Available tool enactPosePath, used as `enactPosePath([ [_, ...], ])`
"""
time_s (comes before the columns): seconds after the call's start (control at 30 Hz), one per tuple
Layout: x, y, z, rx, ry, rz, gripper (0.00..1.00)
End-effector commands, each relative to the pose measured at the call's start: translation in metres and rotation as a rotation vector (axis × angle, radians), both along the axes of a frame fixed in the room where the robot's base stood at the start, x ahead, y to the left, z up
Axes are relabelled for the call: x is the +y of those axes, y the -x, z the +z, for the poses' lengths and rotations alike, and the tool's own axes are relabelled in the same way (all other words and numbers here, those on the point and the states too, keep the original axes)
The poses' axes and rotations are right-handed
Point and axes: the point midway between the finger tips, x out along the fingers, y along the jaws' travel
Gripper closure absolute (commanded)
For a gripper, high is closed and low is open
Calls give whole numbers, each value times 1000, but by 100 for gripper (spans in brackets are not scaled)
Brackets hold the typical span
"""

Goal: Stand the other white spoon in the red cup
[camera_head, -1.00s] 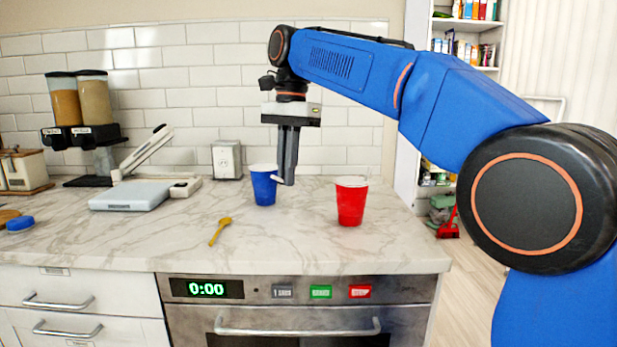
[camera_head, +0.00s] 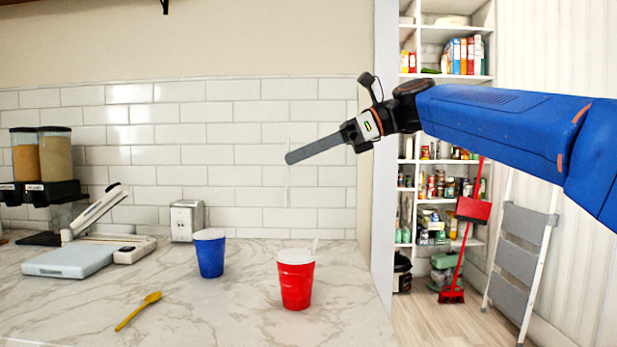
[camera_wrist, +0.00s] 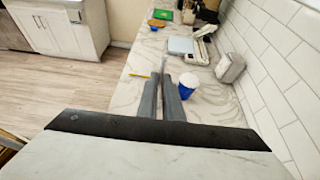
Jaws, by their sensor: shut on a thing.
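The red cup (camera_head: 296,285) stands upright on the marble counter. A short white tip (camera_head: 315,244) shows at its rim, apparently a spoon in it. My gripper (camera_head: 290,157) is level, pointing left, above and behind the cup in the picture. It is shut on a thin white spoon (camera_head: 287,182), which hangs about upright at the fingertips, clear of the cup and faint against the white tiles. In the wrist view my gripper's fingers (camera_wrist: 166,84) lie close together, and the spoon is hard to make out there. The red cup is not visible in the wrist view.
A blue cup (camera_head: 210,256) stands left of the red cup. A yellow spoon (camera_head: 138,311) lies on the counter in front. A silver box (camera_head: 187,221) and a white scale-like device (camera_head: 70,260) stand further left. The tiled wall is behind. The counter ends right of the red cup.

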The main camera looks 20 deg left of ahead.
Motion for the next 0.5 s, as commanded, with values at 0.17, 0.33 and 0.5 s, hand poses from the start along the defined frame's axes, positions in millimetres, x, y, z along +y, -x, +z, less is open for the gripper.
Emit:
enactPosePath([
  [0.17, 1, 1, 2, 3, -13, -2, 100],
  [0.33, 1, 1, -6, 3, -12, -1, 100],
  [0.5, 1, 1, -18, 2, -12, -2, 100],
])
